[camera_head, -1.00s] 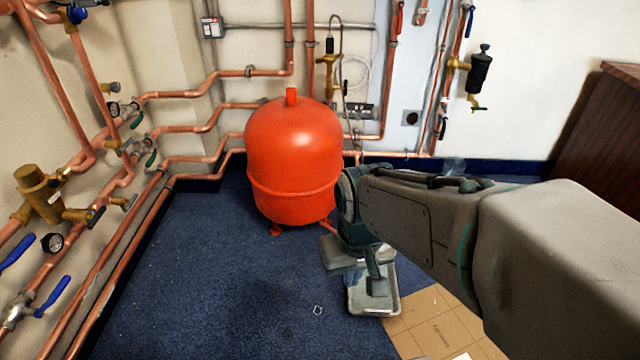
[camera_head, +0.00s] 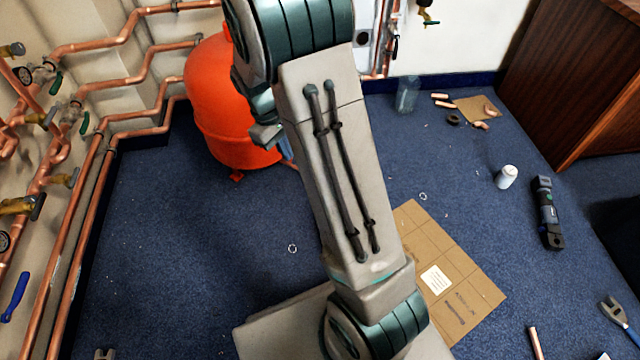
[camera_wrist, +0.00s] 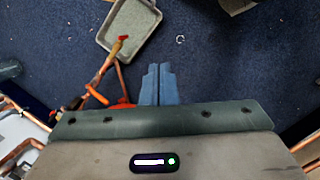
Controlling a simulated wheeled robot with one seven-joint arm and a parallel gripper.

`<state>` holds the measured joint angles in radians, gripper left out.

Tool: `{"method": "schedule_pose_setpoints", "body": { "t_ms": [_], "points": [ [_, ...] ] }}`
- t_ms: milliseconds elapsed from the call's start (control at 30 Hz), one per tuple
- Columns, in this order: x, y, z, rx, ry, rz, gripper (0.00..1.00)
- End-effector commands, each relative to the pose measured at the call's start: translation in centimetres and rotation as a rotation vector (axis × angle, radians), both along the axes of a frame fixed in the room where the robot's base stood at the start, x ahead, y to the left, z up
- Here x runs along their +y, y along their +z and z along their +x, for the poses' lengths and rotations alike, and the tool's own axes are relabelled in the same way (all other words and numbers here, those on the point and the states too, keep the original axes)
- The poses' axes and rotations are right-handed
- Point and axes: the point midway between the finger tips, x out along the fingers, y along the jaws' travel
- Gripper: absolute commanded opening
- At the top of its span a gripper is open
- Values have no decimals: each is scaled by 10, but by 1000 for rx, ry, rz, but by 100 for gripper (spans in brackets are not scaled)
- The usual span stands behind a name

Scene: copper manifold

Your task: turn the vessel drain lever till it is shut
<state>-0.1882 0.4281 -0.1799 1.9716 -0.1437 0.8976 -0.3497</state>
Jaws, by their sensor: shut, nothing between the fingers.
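The red-orange vessel (camera_head: 215,105) stands by the wall pipes in the head view, its right side hidden by my arm. In the wrist view a copper pipe (camera_wrist: 104,70) runs up to a small brass valve (camera_wrist: 114,50) with a short red lever (camera_wrist: 123,38), the drain lever. The lever lies over the near edge of a grey tray (camera_wrist: 106,38). My gripper (camera_wrist: 158,68) has its blue fingers together and empty, to the right of and below the lever in the wrist view, apart from it. My arm hides the lever and tray in the head view.
Cardboard (camera_head: 455,295) lies on the blue carpet. A white can (camera_head: 506,177), a dark tool (camera_head: 548,213) and a clear jar (camera_head: 407,95) are to the right. A dark wood cabinet (camera_head: 560,70) stands at right. Copper wall pipes (camera_head: 80,235) run along the left.

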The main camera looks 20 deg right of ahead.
Motion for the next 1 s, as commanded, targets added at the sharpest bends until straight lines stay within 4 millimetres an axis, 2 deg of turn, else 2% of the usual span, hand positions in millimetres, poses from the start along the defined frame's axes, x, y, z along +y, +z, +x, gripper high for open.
{"method": "schedule_pose_setpoints", "body": {
  "t_ms": [33, 200, 500, 700, 800, 1000],
  "points": [
    [-1, -14, 12, 28, 39, -22, 0],
    [-6, -62, 44, 108, 174, -92, 0],
    [-16, -158, 83, 261, 442, -229, 0],
    [-22, -219, 95, 363, 619, -313, 0],
    [-24, -240, 97, 401, 687, -343, 0],
    [-27, -263, 97, 441, 756, -372, 0]
  ]
}}
